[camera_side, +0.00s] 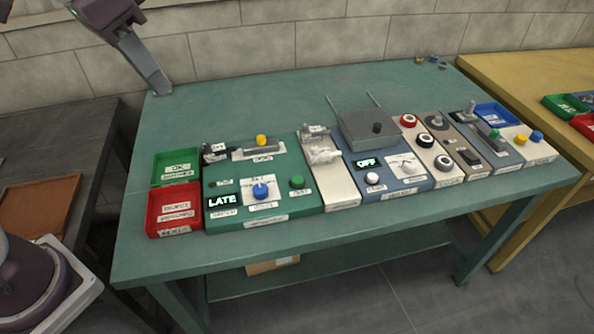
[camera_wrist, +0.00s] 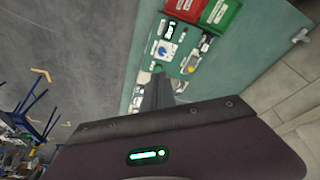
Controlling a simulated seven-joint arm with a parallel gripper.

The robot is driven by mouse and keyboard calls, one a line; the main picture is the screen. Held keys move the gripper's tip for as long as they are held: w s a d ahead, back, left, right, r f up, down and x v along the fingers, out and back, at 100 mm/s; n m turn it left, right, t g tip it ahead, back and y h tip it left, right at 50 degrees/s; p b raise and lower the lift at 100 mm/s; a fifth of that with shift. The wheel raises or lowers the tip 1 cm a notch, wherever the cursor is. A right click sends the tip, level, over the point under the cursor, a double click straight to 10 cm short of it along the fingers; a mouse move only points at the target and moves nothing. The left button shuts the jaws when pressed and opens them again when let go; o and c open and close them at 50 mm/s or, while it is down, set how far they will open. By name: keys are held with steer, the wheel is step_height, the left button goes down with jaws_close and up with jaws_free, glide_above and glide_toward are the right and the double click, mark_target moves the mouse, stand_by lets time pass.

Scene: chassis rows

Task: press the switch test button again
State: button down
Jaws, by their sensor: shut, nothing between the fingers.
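The green panel (camera_side: 218,173) stands at the left of the teal table, with a lit display (camera_side: 222,201) reading "LATE". On it are a blue button (camera_side: 261,190) on a white plate, a green button (camera_side: 297,181) and a yellow-topped part (camera_side: 262,140). The small labels are too blurred to tell which is the switch test button. The blue button also shows in the wrist view (camera_wrist: 168,50). My gripper (camera_side: 160,88) is shut and empty, above the table's back left, apart from the panel. Its fingers also show in the wrist view (camera_wrist: 157,88), partly covering the panels.
Green (camera_side: 176,167) and red (camera_side: 174,208) trays stand left of the panel. To its right are a grey panel (camera_side: 334,183), a blue panel (camera_side: 402,186) with a display reading "OFF", and several more panels. The table's back left is clear. A tiled wall (camera_side: 240,50) stands behind.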

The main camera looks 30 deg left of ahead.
steer(key=w+d+f+m+g, duration=0.1)
steer(key=w+d+f+m, duration=0.15)
steer(key=w, duration=0.75)
steer(key=m+g+y, duration=0.1)
steer(key=m+g, duration=0.2)
steer(key=m, duration=0.1)
glide_above(297, 180)
step_height(297, 180, down, 16)
steer(key=r, duration=0.1)
steer(key=shift+w+f, duration=0.1)
steer(key=shift+f, duration=0.3)
step_height(297, 180, down, 14)
steer(key=shift+f, duration=0.1)
